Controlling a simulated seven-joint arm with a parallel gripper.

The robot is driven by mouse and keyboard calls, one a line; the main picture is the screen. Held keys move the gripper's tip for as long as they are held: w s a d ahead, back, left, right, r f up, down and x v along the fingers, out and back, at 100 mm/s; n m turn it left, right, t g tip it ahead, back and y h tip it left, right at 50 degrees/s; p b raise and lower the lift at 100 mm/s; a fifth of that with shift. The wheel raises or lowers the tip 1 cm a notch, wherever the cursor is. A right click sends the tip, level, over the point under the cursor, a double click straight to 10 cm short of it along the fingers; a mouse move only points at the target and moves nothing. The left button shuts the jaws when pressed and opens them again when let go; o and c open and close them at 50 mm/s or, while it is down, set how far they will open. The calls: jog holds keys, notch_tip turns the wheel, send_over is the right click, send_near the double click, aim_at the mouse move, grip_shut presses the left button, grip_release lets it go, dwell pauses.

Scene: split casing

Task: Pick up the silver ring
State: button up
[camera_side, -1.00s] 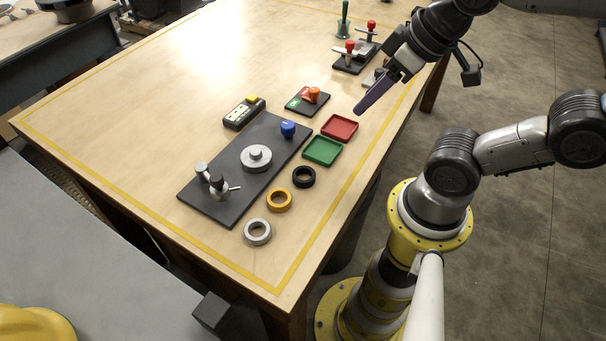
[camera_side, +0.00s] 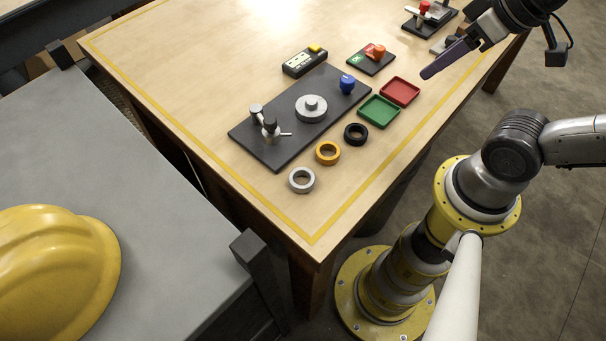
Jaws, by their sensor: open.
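The silver ring (camera_side: 302,180) lies flat on the wooden table near its front corner, in front of the dark base plate (camera_side: 268,150). An orange ring (camera_side: 327,162) and a black ring (camera_side: 356,143) lie beyond it in a slanting row, apart from it. My gripper (camera_side: 429,73), with long purple fingers, is above the table to the upper right, beyond the red tray and well away from the silver ring. It is open with nothing seen in it; the fingers overlap from this side.
The plate carries a round silver hub (camera_side: 311,117), a blue knob (camera_side: 347,83) and a clamp-like fitting (camera_side: 268,124). A green tray (camera_side: 364,120) and a red tray (camera_side: 414,95) lie beside it. A yellow hard hat (camera_side: 60,270) rests on the grey bench. Table around the silver ring's front is clear.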

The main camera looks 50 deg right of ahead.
jog(key=o, duration=0.3)
jog(key=w+a+r+n+g, duration=0.1)
jog(key=w+a+r+n, duration=0.2)
jog(key=w+r+n, duration=0.1)
jog(key=n+g, duration=0.5)
jog(key=n, duration=0.4)
send_over(302, 183)
jog(key=f, duration=1.3)
jog(key=shift+w+a+f, duration=0.1)
jog(key=shift+a+f, duration=0.05)
jog(key=shift+a, duration=0.1)
jog(key=shift+d+f, duration=0.15)
jog(key=shift+f, duration=1.25)
jog(key=shift+d+f, duration=0.1)
jog(key=shift+f, duration=1.3)
